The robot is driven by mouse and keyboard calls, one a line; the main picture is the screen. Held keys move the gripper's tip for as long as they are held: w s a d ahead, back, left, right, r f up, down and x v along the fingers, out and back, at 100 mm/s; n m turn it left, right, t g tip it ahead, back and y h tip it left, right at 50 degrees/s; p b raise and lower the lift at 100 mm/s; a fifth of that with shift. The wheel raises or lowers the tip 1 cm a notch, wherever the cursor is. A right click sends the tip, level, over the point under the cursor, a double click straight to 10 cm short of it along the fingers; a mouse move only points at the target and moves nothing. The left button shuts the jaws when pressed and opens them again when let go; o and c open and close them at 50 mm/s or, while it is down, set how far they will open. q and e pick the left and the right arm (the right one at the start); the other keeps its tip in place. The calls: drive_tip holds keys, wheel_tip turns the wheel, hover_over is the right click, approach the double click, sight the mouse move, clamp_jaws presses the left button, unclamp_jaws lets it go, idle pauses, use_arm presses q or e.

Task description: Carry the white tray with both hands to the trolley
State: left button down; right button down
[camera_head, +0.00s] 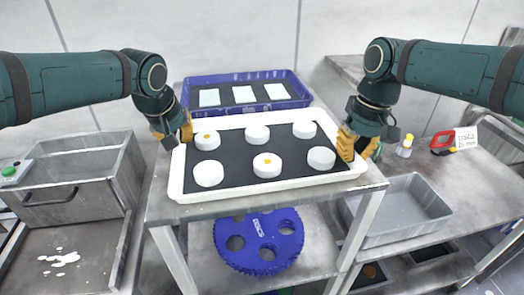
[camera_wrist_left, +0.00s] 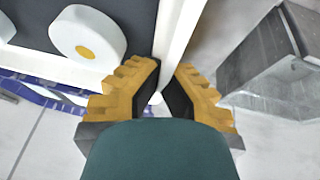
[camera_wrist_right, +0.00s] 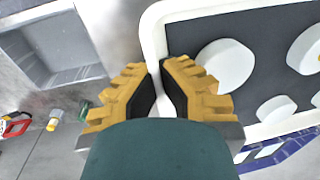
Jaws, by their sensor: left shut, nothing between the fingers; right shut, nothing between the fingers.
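The white tray (camera_head: 270,186) lies flat on a steel stand (camera_head: 270,207). It has a dark lining and carries several white discs (camera_head: 267,165), some with a yellow centre dot. My left gripper (camera_head: 186,132) is at the tray's left rim, shut, with nothing held. In the left wrist view the rim (camera_wrist_left: 185,30) runs right at its fingertips (camera_wrist_left: 168,75). My right gripper (camera_head: 346,148) is at the right rim, also shut and empty. In the right wrist view the rim (camera_wrist_right: 152,30) is beside its fingertips (camera_wrist_right: 159,78). I cannot tell which furniture is the trolley.
A blue crate (camera_head: 190,85) with three white pads stands right behind the tray. A blue slotted wheel (camera_head: 240,262) is on the shelf below. A grey metal box (camera_head: 60,200) stands left; a grey basin (camera_head: 395,240), small bottle (camera_head: 405,147) and red object (camera_head: 442,142) are right.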

use_arm(q)
drive_tip(key=shift+r, duration=0.15)
use_arm(e)
drive_tip(key=shift+r, duration=0.1)
